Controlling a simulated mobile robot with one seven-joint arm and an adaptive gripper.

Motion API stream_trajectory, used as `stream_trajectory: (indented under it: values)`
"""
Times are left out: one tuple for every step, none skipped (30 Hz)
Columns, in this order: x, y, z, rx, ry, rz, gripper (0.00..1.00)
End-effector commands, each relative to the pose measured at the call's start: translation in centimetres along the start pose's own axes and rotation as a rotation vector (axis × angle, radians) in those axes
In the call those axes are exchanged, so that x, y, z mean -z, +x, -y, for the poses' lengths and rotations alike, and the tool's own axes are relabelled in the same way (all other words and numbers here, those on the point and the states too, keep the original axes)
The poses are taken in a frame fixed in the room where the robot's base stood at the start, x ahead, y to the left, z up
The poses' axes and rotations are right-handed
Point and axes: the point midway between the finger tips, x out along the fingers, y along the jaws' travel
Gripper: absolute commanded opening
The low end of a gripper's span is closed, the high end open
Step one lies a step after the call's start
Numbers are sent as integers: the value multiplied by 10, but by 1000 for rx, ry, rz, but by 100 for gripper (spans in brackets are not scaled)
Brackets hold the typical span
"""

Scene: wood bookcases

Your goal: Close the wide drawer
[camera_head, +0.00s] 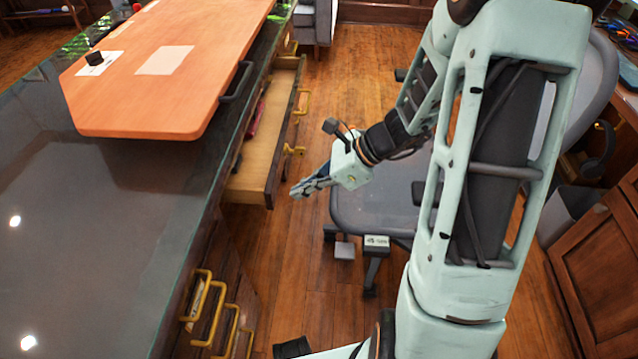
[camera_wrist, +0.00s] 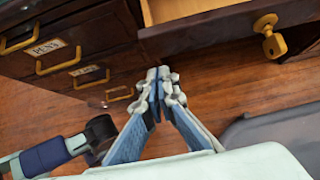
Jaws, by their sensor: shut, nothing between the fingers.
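The wide drawer (camera_head: 254,168) is pulled out from the dark wood desk on its right side. Its pale interior shows, with a dark red item inside, and its front carries brass fittings. In the wrist view, part of the open drawer (camera_wrist: 185,8) shows at the top, with a brass lock and key on its front. My gripper (camera_head: 297,191) is just right of the drawer front, near its near end. In the wrist view, my gripper (camera_wrist: 165,76) has its fingertips together, with nothing between them. I cannot tell whether it touches the drawer.
Smaller drawers with brass handles (camera_head: 222,325) are below and nearer; one label reads PENS in the wrist view. A grey chair (camera_head: 375,205) stands right of my gripper. An orange board (camera_head: 160,95) lies on the desk top. Wood floor (camera_head: 345,75) is open beyond the chair.

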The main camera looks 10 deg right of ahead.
Motion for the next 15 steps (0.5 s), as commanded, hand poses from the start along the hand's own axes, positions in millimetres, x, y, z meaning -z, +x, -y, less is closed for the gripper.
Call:
stream_trajectory:
  values:
    - [-8,7,0,-1,-8,1,0]
    - [-11,10,0,-1,-7,1,0]
    - [-15,13,0,-1,-6,1,0]
    - [-18,16,0,-1,-6,1,0]
    - [-20,18,0,0,-6,1,0]
    - [-22,20,0,0,-5,0,0]
    - [-24,21,0,0,-5,0,0]
    - [-25,22,0,0,-4,0,0]
    - [-26,23,0,0,-4,0,0]
    - [-27,24,0,0,-4,0,0]
    - [-28,24,0,0,-4,0,0]
    - [-28,24,0,0,-3,0,0]
    - [-28,24,0,0,-3,0,0]
    - [-28,24,0,0,-3,0,0]
    - [-28,24,0,1,-3,0,0]
